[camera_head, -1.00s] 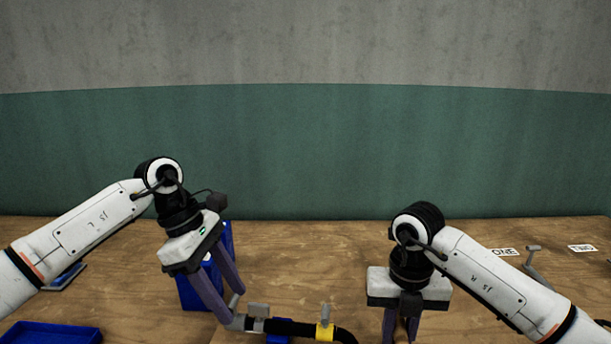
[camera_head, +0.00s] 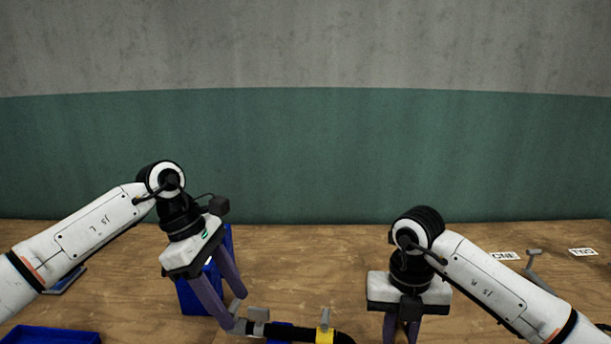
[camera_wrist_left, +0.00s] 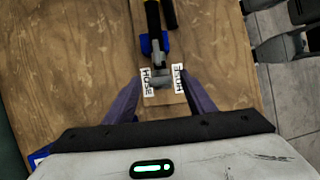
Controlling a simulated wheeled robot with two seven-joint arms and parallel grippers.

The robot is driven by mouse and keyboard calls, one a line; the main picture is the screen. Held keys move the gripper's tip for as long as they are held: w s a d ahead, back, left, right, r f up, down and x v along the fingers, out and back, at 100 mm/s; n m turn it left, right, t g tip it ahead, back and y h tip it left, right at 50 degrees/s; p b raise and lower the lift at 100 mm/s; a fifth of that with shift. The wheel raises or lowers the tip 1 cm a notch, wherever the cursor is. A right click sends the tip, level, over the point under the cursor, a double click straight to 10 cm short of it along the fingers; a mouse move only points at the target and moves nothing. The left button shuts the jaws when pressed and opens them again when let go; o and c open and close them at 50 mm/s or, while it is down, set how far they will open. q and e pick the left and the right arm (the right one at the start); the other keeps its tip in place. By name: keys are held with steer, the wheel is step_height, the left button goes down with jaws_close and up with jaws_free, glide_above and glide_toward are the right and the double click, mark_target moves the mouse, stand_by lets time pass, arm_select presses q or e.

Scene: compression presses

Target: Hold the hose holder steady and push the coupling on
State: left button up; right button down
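A grey metal coupling (camera_head: 258,315) with a small lever sits at the left end of a black hose (camera_head: 297,333). The hose has a yellow band (camera_head: 325,336) and lies over a blue holder (camera_head: 278,328). My left gripper (camera_head: 237,314) has its purple fingers spread, one on either side of the coupling's end. In the left wrist view the coupling (camera_wrist_left: 160,78) is between the open fingers with gaps beside it. My right gripper (camera_head: 401,338) points down, right of the hose; its fingertips are cut off by the frame, so its grip is hidden.
A blue bin (camera_head: 195,295) stands behind my left gripper. A blue tray (camera_head: 48,335) is at the lower left. White labels ONE (camera_head: 505,256) and TWO (camera_head: 583,252) lie at the right, near a grey lever part (camera_head: 533,262). The wooden table between the arms is clear at the back.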

arm_select(q)
steer(key=v, duration=1.2)
arm_select(e)
steer(key=c, duration=1.5)
jaws_free()
steer(key=shift+c, duration=0.2)
